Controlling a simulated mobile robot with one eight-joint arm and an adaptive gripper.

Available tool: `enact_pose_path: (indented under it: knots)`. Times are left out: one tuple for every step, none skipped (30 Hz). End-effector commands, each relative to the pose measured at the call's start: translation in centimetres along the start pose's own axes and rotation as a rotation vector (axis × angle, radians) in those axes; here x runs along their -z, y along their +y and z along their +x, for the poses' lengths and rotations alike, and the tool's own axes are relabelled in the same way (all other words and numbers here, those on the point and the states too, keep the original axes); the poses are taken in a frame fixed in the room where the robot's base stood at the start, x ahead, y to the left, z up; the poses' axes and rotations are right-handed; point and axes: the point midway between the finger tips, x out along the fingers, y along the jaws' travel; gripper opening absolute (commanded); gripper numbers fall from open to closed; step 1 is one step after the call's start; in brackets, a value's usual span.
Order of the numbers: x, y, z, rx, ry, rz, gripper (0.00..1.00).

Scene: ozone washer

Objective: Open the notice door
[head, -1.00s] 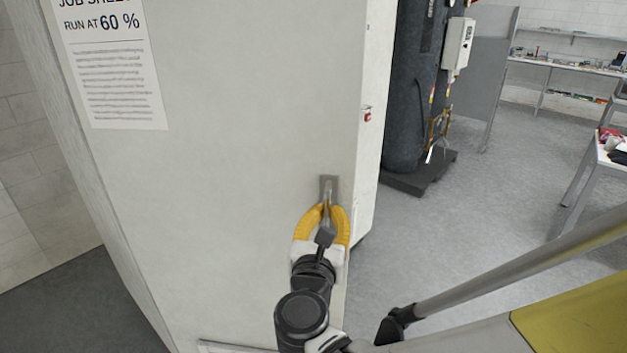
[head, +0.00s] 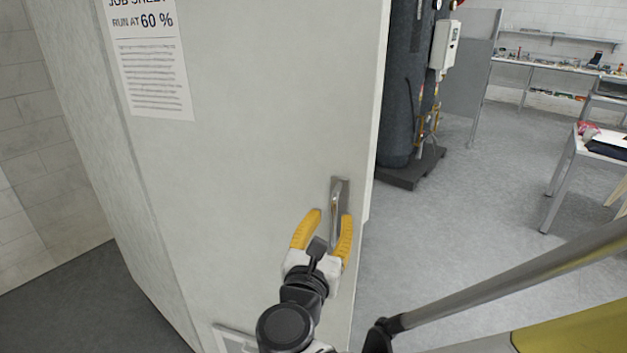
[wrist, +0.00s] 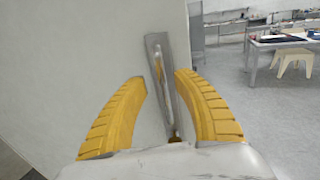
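The pale grey notice door (head: 260,150) fills the middle of the head view and carries a white job sheet (head: 150,65) reading "RUN AT 60 %". Its metal handle (head: 338,205) is upright on a plate near the door's right edge. My gripper (head: 330,214) is open, with its yellow fingers on either side of the handle's lower part. In the wrist view, the handle (wrist: 158,75) stands between the spread fingers of the gripper (wrist: 160,82), with gaps on both sides. I cannot tell how far the door stands open.
Right of the door is free grey floor (head: 440,240). A dark tank (head: 400,90) on a base stands behind the door edge. A grey partition (head: 470,70), a rear bench (head: 550,70) and a table (head: 590,150) are farther right. A tiled wall (head: 50,160) is at the left.

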Motion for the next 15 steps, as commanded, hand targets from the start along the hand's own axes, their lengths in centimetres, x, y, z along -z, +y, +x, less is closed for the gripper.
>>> enact_pose_path:
  knots:
    - [0.0, 0.0, -0.1, -0.001, 0.0, 0.0, 0.35]
    - [0.0, 0.0, -0.2, -0.001, 0.0, 0.0, 0.35]
    - [0.0, 0.1, -0.5, -0.002, 0.0, 0.0, 0.35]
    - [0.0, 0.1, -0.8, -0.003, 0.0, 0.0, 0.35]
    - [0.0, 0.1, -1.2, -0.003, 0.0, 0.0, 0.35]
    - [0.0, 0.2, -1.8, -0.005, 0.0, 0.0, 0.35]
    - [0.0, 0.2, -2.4, -0.005, 0.0, 0.0, 0.35]
    - [0.0, 0.1, -3.0, -0.006, 0.0, 0.0, 0.35]
    - [0.0, 0.2, -4.0, -0.007, 0.0, 0.0, 0.35]
    - [0.0, 0.2, -4.7, -0.007, 0.0, 0.0, 0.35]
    - [0.0, 0.2, -5.4, -0.008, 0.0, 0.0, 0.35]
    - [0.0, 0.1, -6.3, -0.007, 0.0, 0.0, 0.35]
    - [0.0, 0.2, -7.0, -0.007, 0.0, 0.0, 0.35]
    - [0.0, 0.2, -7.6, -0.007, 0.0, 0.0, 0.35]
    - [0.0, 0.2, -8.4, -0.007, 0.0, 0.0, 0.35]
